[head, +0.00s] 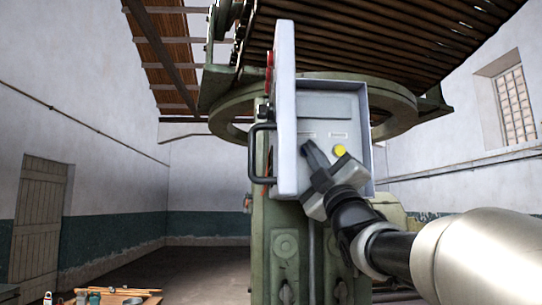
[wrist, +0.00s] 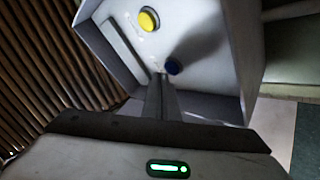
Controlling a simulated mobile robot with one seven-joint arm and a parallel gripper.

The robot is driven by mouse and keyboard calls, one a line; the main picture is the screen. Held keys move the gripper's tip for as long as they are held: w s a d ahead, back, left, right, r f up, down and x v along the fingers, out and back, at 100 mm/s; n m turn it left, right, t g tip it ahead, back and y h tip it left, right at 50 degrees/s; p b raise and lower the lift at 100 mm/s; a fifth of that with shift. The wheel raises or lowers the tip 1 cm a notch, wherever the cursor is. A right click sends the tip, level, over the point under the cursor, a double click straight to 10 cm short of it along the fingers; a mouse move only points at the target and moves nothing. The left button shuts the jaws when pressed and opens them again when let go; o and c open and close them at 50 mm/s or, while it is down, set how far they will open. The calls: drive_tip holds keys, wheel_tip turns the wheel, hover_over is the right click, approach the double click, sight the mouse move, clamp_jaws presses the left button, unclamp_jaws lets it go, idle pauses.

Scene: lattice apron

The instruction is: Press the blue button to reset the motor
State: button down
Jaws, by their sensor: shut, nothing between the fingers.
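A light grey control box (head: 328,103) stands open, mounted on the green machine, with its door (head: 285,110) swung out at the left. A yellow button (head: 340,150) shows on its panel, and also in the wrist view (wrist: 149,20). The blue button (wrist: 172,66) shows in the wrist view, just beyond and slightly right of my fingertips. In the head view it is hidden behind my gripper. My gripper (head: 315,155) is shut and empty, its fingers pointing into the box; it also shows in the wrist view (wrist: 162,80). I cannot tell whether the fingertips touch the blue button.
The box's side walls surround my gripper closely. A black handle (head: 262,153) sticks out left of the door. A green ring (head: 395,110) and slatted structure hang above. A low table (head: 112,300) with small items stands at the lower left. Open floor (head: 205,265) lies behind it.

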drive_tip(key=shift+s, duration=0.25)
drive_tip(key=shift+s, duration=0.1)
drive_tip(key=s+b, duration=0.3)
drive_tip(key=s, duration=0.1)
drive_tip(key=shift+s+b, duration=0.3)
drive_tip(key=shift+s, duration=0.1)
idle(0.8)
